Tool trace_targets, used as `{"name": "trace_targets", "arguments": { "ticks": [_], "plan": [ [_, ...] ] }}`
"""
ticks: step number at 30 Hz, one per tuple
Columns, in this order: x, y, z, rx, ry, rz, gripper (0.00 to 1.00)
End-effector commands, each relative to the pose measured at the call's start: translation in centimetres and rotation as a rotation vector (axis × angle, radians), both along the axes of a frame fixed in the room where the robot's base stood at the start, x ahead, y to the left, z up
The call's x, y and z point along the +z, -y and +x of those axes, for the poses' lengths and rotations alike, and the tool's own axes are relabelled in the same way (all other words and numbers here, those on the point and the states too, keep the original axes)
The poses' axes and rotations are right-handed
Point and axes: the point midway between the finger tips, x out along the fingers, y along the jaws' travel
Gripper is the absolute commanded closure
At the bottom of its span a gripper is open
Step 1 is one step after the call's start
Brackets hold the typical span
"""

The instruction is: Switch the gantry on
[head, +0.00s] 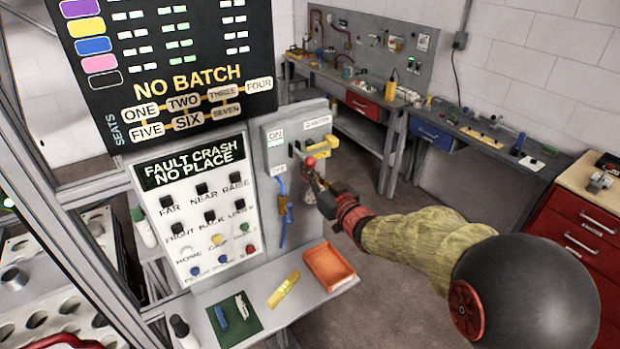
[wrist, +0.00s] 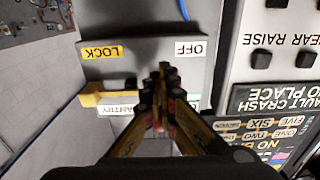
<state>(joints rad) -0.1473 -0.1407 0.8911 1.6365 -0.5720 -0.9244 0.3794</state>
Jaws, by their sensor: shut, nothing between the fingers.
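The gantry switch box (head: 273,158) is a grey panel with an ON label (head: 275,135) above an OFF label (head: 279,169). A lever with a red knob (head: 310,161) sticks out from it; I cannot tell its exact setting. A yellow block (head: 322,149) sits at its right, under a GANTRY label. My gripper (head: 317,182) is shut and empty, just below the red knob; whether they touch is unclear. In the wrist view, my gripper (wrist: 162,72) points at the panel beside the inverted OFF label (wrist: 189,48) and the yellow LOCK label (wrist: 102,51). My fingers hide much of the lever there.
The button panel (head: 205,205) is left of the switch box, under a display reading FAULT CRASH NO PLACE (head: 192,160). A blue cable (head: 283,230) hangs below the box. A shelf holds an orange tray (head: 328,267). Workbenches stand behind, with open floor between.

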Motion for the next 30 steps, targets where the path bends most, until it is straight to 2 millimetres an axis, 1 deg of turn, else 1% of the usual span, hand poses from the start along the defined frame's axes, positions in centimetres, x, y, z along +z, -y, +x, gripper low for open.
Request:
{"name": "trace_targets", "arguments": {
  "ticks": [1, 6, 11, 18, 23, 30],
  "plan": [
    [0.5, 0.0, 0.0, 0.000, 0.001, 0.001, 1.00],
    [1.4, 0.0, 0.0, 0.000, -0.001, -0.001, 1.00],
    [0.9, 0.2, -0.2, 0.000, -0.003, -0.001, 1.00],
    [-0.1, 1.0, -1.4, -0.001, -0.003, -0.002, 1.00],
    [-0.2, 1.4, -2.0, -0.001, -0.002, -0.002, 1.00],
    [-0.2, 3.1, -4.5, -0.002, -0.003, -0.002, 1.00]
  ]
}}
